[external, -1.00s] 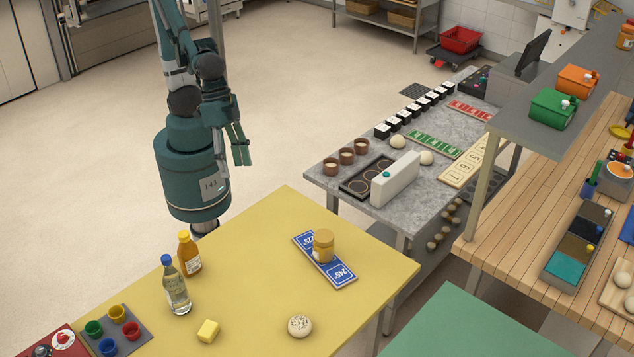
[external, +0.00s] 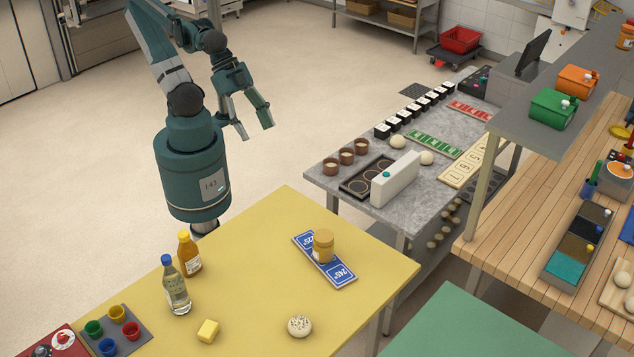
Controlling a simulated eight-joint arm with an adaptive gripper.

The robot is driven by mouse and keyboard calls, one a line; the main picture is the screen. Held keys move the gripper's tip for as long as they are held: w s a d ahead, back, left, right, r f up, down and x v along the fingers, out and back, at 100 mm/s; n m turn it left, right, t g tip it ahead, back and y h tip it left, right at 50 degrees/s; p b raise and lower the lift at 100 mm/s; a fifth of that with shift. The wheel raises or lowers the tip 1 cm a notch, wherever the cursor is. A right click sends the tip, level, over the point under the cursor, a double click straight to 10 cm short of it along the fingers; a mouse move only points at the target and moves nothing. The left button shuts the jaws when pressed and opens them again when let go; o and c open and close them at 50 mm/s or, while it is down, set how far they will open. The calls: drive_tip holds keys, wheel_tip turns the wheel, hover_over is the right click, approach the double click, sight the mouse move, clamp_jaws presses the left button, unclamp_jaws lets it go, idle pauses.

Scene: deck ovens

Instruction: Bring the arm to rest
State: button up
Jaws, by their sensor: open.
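My gripper (external: 256,131) is open and empty. It hangs in the air to the right of my teal base column, over the pale floor (external: 280,155). It is apart from the yellow table (external: 250,235) and from the grey stone-topped table (external: 420,195). My upper arm rises from the column toward the upper left, and the forearm comes down to the right to the gripper.
The yellow table bears a jar (external: 323,246) on a blue sign board (external: 340,272), two bottles (external: 175,287), a butter block (external: 208,330) and a bun (external: 300,326). The grey table holds brown cups (external: 331,167) and a white box (external: 395,178). Open floor lies behind the arm.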

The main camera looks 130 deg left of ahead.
drive_tip(key=shift+a, duration=0.1)
idle(0.3)
wheel_tip(320, 180, down, 6)
drive_tip(key=b, duration=0.5)
drive_tip(key=shift+r+b, duration=0.15)
drive_tip(key=shift+b, duration=0.25)
idle(0.8)
